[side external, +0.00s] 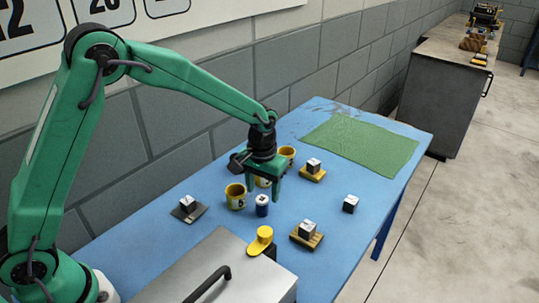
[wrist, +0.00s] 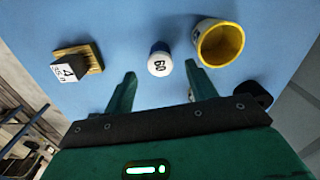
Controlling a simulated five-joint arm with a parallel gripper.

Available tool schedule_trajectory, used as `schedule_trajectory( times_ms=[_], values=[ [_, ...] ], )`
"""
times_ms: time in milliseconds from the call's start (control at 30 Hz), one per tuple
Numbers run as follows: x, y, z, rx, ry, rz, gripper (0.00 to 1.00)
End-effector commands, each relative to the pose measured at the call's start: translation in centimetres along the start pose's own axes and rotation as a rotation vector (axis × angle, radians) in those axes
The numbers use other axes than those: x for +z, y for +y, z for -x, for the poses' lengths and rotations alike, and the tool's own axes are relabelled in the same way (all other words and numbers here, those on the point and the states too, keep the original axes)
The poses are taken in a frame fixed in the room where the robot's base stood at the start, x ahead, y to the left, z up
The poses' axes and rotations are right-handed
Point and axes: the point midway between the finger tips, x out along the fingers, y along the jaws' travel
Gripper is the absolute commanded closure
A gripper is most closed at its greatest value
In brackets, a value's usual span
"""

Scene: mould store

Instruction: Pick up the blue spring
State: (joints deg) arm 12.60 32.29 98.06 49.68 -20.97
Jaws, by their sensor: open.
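A small blue cylinder with a white top (side external: 262,205) stands upright on the blue table; it is the only small blue item, and I cannot make out any coils. In the wrist view this blue and white item (wrist: 159,60) shows dark marks on its white part and appears between and just beyond my fingertips. My gripper (side external: 264,190) points down, open and empty, close behind the item in the side view. Its two green fingers also show in the wrist view (wrist: 160,76). No contact with the item is visible.
Yellow cups (side external: 235,197) stand close by; one is beside the item in the wrist view (wrist: 220,42). A yellow-topped piece (side external: 261,239) and a grey case (side external: 215,270) are in front. A green mat (side external: 362,145) lies clear at the back.

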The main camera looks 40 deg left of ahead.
Motion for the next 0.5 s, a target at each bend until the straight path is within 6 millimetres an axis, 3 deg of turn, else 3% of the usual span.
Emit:
schedule_trajectory(
  times_ms=[233,500],
  values=[
    [0.1,0.0,-1.0,0.0,-0.001,0.0,0.43],
    [0.3,-0.1,-4.1,-0.001,-0.002,0.0,0.43]
  ],
)
